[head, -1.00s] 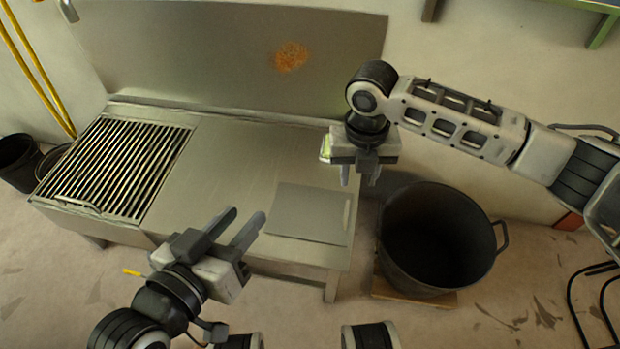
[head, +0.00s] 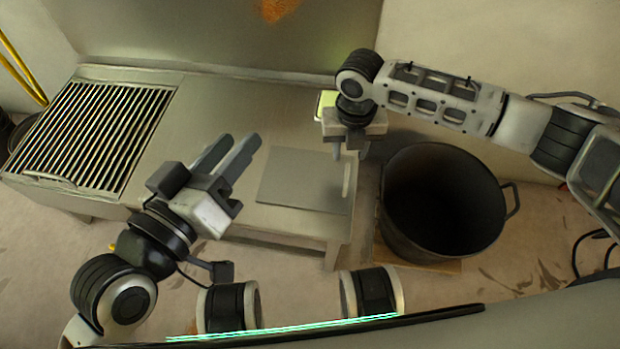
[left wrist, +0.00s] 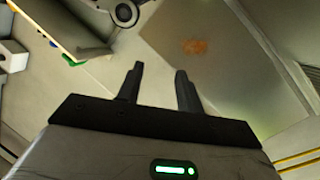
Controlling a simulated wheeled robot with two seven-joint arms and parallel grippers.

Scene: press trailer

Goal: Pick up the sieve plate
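A flat grey plate (head: 300,182) lies on the right part of the metal table; I see no holes in it at this size. A slatted grate (head: 95,135) covers the table's left end. I cannot tell for certain which is the sieve plate. My left gripper (head: 230,156) is open and empty, in front of the table in the picture, its fingertips just left of the flat plate. Its open fingers also show in the left wrist view (left wrist: 158,88), with nothing between them. My right gripper (head: 349,150) points down near the flat plate's far right corner, fingers apart and empty.
The metal table (head: 215,115) has a bare top between grate and flat plate, with an upright metal panel (head: 170,35) behind it. Yellow poles (head: 22,65) lean at the far left.

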